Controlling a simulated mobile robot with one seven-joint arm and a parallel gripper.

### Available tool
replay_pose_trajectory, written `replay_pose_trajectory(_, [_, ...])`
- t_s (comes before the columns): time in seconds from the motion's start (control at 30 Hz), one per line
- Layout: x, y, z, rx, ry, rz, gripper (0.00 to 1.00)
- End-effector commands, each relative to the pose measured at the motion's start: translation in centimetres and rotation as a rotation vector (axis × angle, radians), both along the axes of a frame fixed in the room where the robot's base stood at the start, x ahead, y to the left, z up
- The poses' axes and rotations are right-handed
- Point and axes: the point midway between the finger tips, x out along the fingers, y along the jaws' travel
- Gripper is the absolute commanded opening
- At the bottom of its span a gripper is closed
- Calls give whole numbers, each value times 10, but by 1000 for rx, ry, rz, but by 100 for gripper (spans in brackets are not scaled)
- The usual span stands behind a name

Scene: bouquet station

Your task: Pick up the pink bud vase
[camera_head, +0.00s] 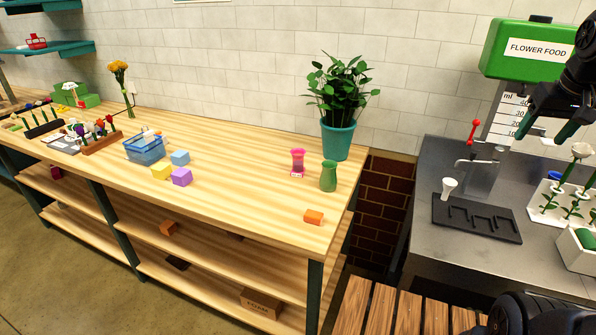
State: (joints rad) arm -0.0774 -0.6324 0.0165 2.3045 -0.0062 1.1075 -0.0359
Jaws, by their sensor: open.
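The pink bud vase (298,162) stands upright near the right end of the wooden table (240,160). A green vase (328,176) stands just to its right and slightly nearer. My gripper (543,130) is at the upper right, over the grey counter, well away from the pink vase. Its fingers are apart, and I see nothing between them.
A potted plant (338,139) stands behind the vases. Several blocks and a blue basket (146,151) are to the left. A gap with brick behind separates the table from the counter (440,262). A flower food dispenser (525,55) is by my gripper.

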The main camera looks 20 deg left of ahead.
Motion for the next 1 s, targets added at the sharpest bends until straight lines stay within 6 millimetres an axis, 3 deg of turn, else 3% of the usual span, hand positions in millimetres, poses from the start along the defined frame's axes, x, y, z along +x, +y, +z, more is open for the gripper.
replay_pose_trajectory(0.47, [113, 98, 60, -64, 79, 283, 65])
replay_pose_trajectory(0.77, [175, 187, 76, -102, 125, 465, 65])
replay_pose_trajectory(1.0, [214, 270, 76, -130, 161, 612, 65])
